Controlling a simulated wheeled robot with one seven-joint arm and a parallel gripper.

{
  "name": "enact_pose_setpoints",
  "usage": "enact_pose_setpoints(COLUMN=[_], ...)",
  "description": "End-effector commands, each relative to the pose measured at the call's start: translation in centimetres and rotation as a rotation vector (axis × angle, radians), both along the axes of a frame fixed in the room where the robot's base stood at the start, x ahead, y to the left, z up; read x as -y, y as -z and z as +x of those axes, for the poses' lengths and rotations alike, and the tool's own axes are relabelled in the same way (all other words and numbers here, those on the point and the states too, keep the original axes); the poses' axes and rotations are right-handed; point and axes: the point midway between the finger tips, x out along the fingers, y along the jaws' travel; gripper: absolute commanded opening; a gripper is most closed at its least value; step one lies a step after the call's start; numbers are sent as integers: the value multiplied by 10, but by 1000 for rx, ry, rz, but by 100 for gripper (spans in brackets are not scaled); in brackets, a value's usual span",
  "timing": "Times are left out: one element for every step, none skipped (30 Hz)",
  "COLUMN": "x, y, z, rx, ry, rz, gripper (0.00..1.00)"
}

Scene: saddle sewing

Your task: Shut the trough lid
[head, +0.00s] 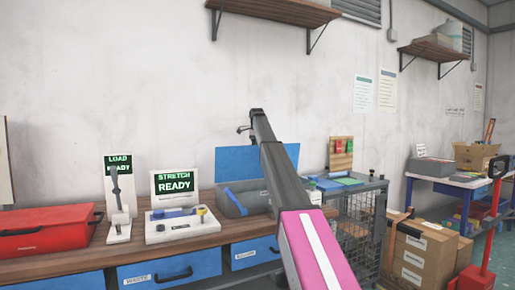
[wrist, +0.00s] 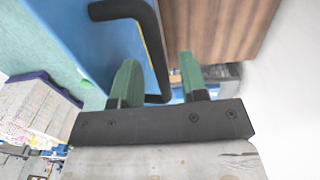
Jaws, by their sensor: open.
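The trough is a grey open box (head: 257,208) on the wooden bench in the head view. Its blue lid (head: 231,161) stands raised at the back, partly hidden by my arm. In the wrist view my gripper (wrist: 158,83) is open, its two green fingers apart. A black bar handle (wrist: 150,35) runs down between them in the picture, in front of a blue panel (wrist: 70,20). I cannot tell whether that panel is the lid, or whether the fingers touch the bar. My fingers are not clear in the head view.
On the bench (head: 85,262) are a red case (head: 45,232), the LOAD stand (head: 118,195) and the STRETCH unit (head: 182,220). Blue drawers (head: 170,272) sit below. A wire cage cart (head: 357,220) and cartons (head: 425,260) stand right. A shelf (head: 275,10) hangs above.

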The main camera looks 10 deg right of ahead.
Motion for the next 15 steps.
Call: enact_pose_setpoints(x=[0, 0, 0, 0, 0, 0, 0, 0, 0, 0, 1, 1, 1, 2, 3], y=[0, 0, 0, 0, 0, 0, 0, 0, 0, 0, 0, 0, 0, 0, 0], z=[0, 0, 0, 0, 0, 0, 0, 0, 0, -1, -1, -2, -4, -5, -8], rx=[0, 0, 0, 0, 0, 0, 0, 0, 1, 2, 4, 8, 12, 18, 29], ry=[0, 0, 0, 0, 0, 0, 0, 0, 0, 0, 0, 0, 0, 0, 0], rz=[0, 0, 0, 0, 0, 0, 0, 0, 0, 1, 1, 2, 4, 6, 9], gripper=[30, 21, 8, 0, 0, 0, 0, 0, 0, 0, 0, 0, 0, 0, 0])
